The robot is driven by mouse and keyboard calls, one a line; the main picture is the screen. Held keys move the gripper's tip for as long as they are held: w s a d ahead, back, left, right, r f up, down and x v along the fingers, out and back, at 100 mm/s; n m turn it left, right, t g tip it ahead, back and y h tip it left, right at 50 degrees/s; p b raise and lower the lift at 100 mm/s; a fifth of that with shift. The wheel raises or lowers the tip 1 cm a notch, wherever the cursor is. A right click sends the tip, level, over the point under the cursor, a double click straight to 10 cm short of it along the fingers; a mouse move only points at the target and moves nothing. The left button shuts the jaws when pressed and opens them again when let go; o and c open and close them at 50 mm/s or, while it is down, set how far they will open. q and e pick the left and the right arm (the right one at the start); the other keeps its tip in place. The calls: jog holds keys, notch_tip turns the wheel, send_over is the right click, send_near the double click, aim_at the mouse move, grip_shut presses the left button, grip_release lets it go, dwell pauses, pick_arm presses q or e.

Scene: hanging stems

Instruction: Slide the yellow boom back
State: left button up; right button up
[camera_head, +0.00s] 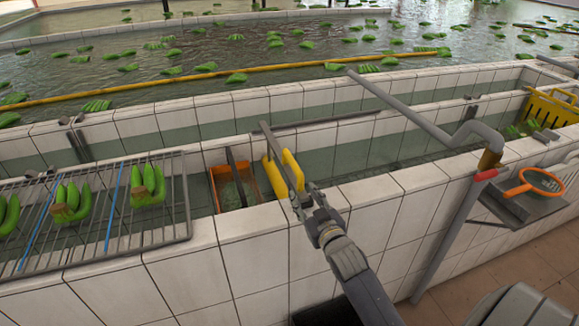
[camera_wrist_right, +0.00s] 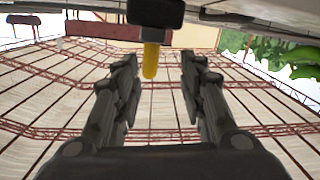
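My right gripper (camera_head: 308,194) is at the near end of that bar, over the tiled wall. In the right wrist view its fingers (camera_wrist_right: 160,70) are spread apart. A yellow end (camera_wrist_right: 150,61) under a dark block shows beyond the gap; I cannot tell whether anything touches it. My left gripper is not in view.
A wire rack (camera_head: 185,205) with green banana bunches (camera_head: 148,186) stands at left. An orange box (camera_head: 234,188) sits in the channel. A grey pipe (camera_head: 400,118), an orange ring (camera_head: 520,188) on a tray and a yellow crate (camera_head: 549,106) are at right.

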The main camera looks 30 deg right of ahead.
aim_at(295, 163)
jog(key=shift+w+d+r+t, duration=0.35)
jog(key=shift+d+r+t, duration=0.15)
jog(key=shift+d+r, duration=0.2)
jog(key=shift+w+r+h, duration=0.15)
jog(key=shift+r+h, duration=0.1)
jog(key=shift+h, duration=0.05)
jog(key=shift+w+d+r, duration=0.15)
jog(key=shift+w, duration=0.4)
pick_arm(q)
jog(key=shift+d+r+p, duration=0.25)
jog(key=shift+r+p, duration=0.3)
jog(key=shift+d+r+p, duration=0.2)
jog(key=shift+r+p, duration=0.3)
pick_arm(e)
jog(key=x, duration=0.9)
jog(key=shift+w, duration=0.35)
grip_shut()
